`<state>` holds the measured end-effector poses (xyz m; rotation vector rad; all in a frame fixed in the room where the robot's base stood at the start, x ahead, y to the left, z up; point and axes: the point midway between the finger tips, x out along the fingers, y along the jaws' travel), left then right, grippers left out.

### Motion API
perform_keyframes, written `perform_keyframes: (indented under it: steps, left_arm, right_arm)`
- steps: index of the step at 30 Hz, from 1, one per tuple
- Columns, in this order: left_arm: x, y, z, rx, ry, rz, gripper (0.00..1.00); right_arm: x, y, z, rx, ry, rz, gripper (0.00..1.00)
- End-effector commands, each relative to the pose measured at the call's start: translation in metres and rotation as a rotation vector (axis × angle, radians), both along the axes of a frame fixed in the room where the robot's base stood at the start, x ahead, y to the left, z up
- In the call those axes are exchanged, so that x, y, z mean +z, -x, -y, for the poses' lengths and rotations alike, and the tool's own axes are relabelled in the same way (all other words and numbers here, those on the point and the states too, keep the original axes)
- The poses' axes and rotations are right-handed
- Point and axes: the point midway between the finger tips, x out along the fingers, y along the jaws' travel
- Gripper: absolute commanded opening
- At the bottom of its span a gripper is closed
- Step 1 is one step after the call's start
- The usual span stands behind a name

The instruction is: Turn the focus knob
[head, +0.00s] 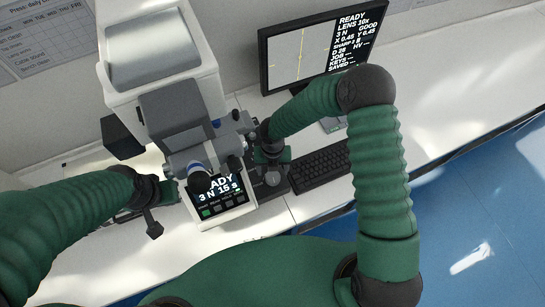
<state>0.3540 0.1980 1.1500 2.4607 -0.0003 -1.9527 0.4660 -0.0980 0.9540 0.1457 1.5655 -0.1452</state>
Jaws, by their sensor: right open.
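The white and grey hardness tester (155,55) stands left of centre, with its eyepiece tube and a small lit panel (222,196) reading "READY 3 N 15 s". Dark round knob-like parts (240,117) show at its right side; I cannot tell for sure which one is the focus knob. My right gripper (271,178) is open, pointing down close beside the tester's right side, partly hidden by its own wrist. Whether it touches a knob cannot be told. My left gripper (153,215) is at the tester's left front, apart from the panel; its jaws are unclear.
A monitor (318,50) behind shows "READY", "LENS 10x" and a grey image with yellow lines. A black keyboard (318,165) lies right of my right gripper. A dark box (121,137) stands left of the tester. The white bench (440,85) is clear at right.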

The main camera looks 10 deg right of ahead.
Motion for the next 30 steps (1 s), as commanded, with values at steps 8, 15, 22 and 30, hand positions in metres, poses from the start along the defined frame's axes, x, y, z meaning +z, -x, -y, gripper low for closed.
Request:
perform_keyframes:
  steps: [8,15,22,30]
  left_arm:
    - [-0.007,0.000,0.000,0.000,0.000,0.000,0.00]
    - [-0.008,0.000,0.000,0.000,0.000,0.000,0.00]
    - [-0.008,0.000,0.000,0.000,0.000,0.000,0.00]
    - [-0.008,0.000,0.000,0.000,0.000,0.000,0.00]
  right_arm:
    - [0.082,-0.002,0.001,-0.002,0.001,0.004,0.70]
    - [0.121,-0.003,0.001,0.000,0.001,0.000,0.70]
    - [0.125,-0.002,0.000,0.000,0.000,-0.002,0.70]
    - [0.124,-0.002,0.000,0.000,0.000,-0.001,0.70]
